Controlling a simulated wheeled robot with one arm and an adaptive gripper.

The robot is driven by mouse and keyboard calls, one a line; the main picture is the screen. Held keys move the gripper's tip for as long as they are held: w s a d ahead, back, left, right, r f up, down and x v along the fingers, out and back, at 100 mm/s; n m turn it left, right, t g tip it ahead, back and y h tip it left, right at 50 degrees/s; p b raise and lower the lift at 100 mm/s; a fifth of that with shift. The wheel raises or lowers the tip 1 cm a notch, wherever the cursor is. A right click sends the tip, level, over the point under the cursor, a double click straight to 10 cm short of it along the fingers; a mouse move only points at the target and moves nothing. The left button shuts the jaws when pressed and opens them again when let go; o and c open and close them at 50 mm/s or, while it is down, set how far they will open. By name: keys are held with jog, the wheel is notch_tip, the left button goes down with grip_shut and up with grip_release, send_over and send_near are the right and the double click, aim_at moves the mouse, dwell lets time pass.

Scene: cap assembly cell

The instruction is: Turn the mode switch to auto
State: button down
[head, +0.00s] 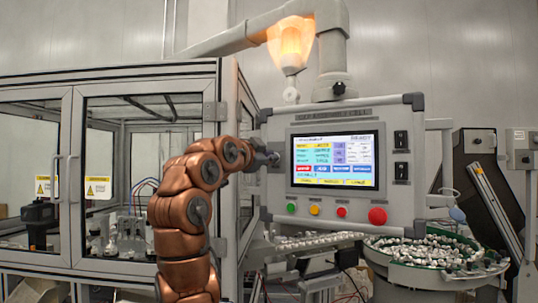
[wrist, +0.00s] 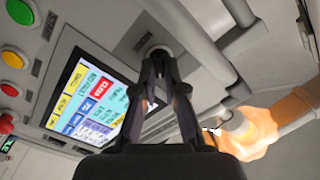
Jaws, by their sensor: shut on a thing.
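The control panel (head: 392,212) carries a lit touchscreen (head: 335,160). My gripper (head: 273,159) reaches the panel's left side, beside the screen. In the wrist view, the black fingers of my gripper (wrist: 159,62) are closed together on the mode switch (wrist: 153,45), a small round knob on the grey panel face. Only the knob's upper rim shows past the fingertips, so its pointer and setting are hidden. In the head view the gripper covers the switch.
Below the screen are green (head: 291,208), yellow (head: 314,209) and red (head: 341,211) buttons and a larger red button (head: 377,216). A glass-walled enclosure (head: 100,90) stands left, close to my arm. A parts bowl (head: 435,255) is lower right; a lamp (head: 291,42) glows above.

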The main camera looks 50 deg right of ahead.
jog(key=shift+w, duration=0.1)
dwell(0.3)
jog(key=c, duration=1.2)
grip_release()
jog(key=shift+c, duration=0.2)
jog(key=shift+a, duration=0.1)
jog(key=v, duration=1.1)
jog(key=shift+a, duration=0.35)
